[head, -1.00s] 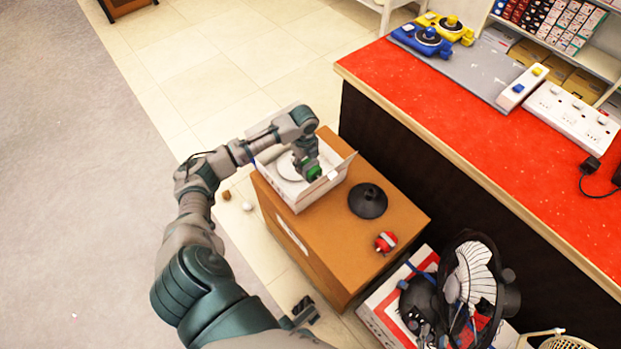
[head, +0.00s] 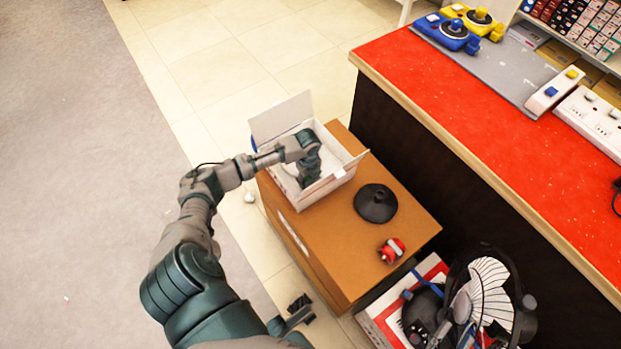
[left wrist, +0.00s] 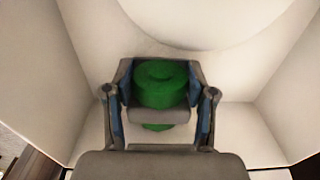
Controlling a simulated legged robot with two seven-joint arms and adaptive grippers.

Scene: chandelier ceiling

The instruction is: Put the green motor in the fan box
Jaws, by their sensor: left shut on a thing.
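The fan box is an open white carton (head: 322,191) with raised flaps, on a brown cardboard box. My left gripper (head: 309,182) reaches down inside it. In the left wrist view, my left gripper (left wrist: 160,100) is shut on the green motor (left wrist: 162,84), a short round green piece between its fingers. The box walls (left wrist: 40,85) rise on both sides of it. A large white round part (left wrist: 205,12) lies in the box beyond the motor. In the head view the motor is hidden by my gripper and the box. I cannot tell whether the motor touches the box floor.
The brown box (head: 330,250) also carries a black round base (head: 375,203) and a red and white item (head: 391,250). A red-topped counter (head: 470,130) stands close on the right. A fan (head: 480,300) lies at lower right. The floor at left is clear.

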